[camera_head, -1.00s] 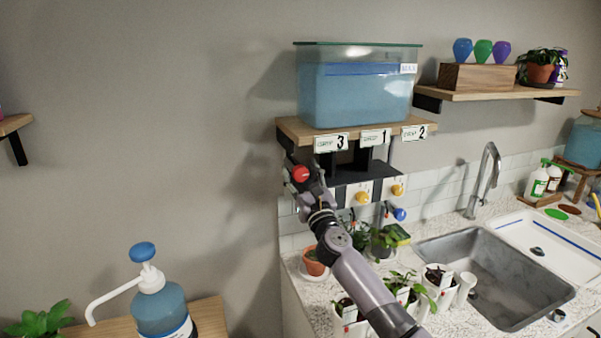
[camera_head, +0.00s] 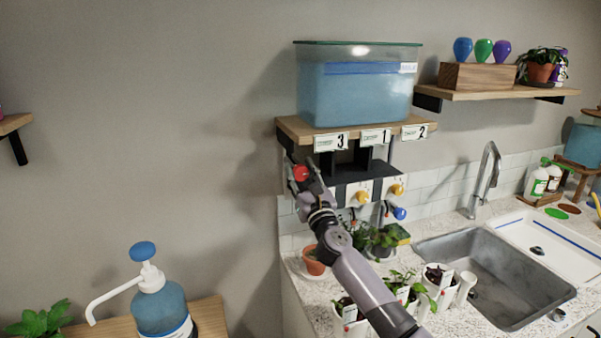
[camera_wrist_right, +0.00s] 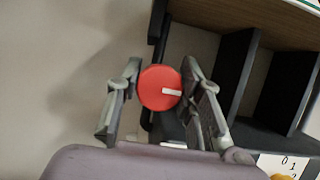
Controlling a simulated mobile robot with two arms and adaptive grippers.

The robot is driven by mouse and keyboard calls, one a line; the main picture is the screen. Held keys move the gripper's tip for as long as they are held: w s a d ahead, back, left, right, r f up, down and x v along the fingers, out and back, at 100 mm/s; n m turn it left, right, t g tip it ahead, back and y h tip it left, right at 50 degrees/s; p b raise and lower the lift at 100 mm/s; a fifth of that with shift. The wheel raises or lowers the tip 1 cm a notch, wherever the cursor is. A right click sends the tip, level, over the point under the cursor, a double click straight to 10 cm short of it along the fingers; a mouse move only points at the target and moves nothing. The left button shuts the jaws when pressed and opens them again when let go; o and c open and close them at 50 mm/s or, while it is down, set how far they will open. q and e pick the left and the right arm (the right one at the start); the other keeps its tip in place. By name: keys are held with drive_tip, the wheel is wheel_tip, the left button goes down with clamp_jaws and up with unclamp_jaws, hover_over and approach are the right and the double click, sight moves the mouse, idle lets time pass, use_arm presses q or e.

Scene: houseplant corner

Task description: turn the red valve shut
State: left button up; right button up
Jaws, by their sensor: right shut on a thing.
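The red valve (camera_head: 301,174) is a round red knob at the left end of the black valve panel, below the shelf tag numbered 3. In the right wrist view the red valve (camera_wrist_right: 160,88) has a short white mark pointing right. My right gripper (camera_head: 302,176) is shut on the valve; its two fingers (camera_wrist_right: 160,84) stand on either side of the knob. My left gripper is not in view.
A yellow valve (camera_head: 362,198) and another beside it are to the right, with a blue knob (camera_head: 399,213) below. A blue-filled tank (camera_head: 355,95) stands on the shelf above. Potted plants (camera_head: 402,287) crowd the counter below, left of the sink (camera_head: 500,278).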

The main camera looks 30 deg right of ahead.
drive_tip(key=shift+n, duration=0.3)
drive_tip(key=n+y+p, duration=0.1)
drive_tip(key=n+y, duration=0.1)
drive_tip(key=n, duration=0.1)
drive_tip(key=shift+r+n+p, duration=0.15)
drive_tip(key=shift+n+p, duration=0.25)
drive_tip(key=n+y+p, duration=0.1)
drive_tip(key=n+y, duration=0.1)
drive_tip(key=n, duration=0.1)
drive_tip(key=n+y+p, duration=0.1)
drive_tip(key=n, duration=0.3)
drive_tip(key=shift+n+g+y, duration=0.3)
drive_tip(key=shift+y, duration=0.1)
drive_tip(key=n+g+y+p, duration=0.1)
drive_tip(key=n, duration=0.2)
drive_tip(key=n+y+p, duration=0.1)
drive_tip(key=n, duration=0.2)
drive_tip(key=shift+a+g, duration=0.15)
drive_tip(key=shift+g, duration=0.25)
drive_tip(key=shift+f+n+g+p, duration=0.15)
drive_tip(key=shift+n+g+p, duration=0.35)
drive_tip(key=shift+n, duration=0.6)
drive_tip(key=shift+f+n+g+p, duration=0.15)
drive_tip(key=shift+n+g+p, duration=0.15)
drive_tip(key=shift+n+p, duration=0.6)
drive_tip(key=shift+n, duration=0.3)
drive_tip(key=shift+f, duration=0.1)
drive_tip(key=o, duration=1.1)
drive_tip(key=shift+a, duration=0.1)
drive_tip(key=shift+o, duration=0.2)
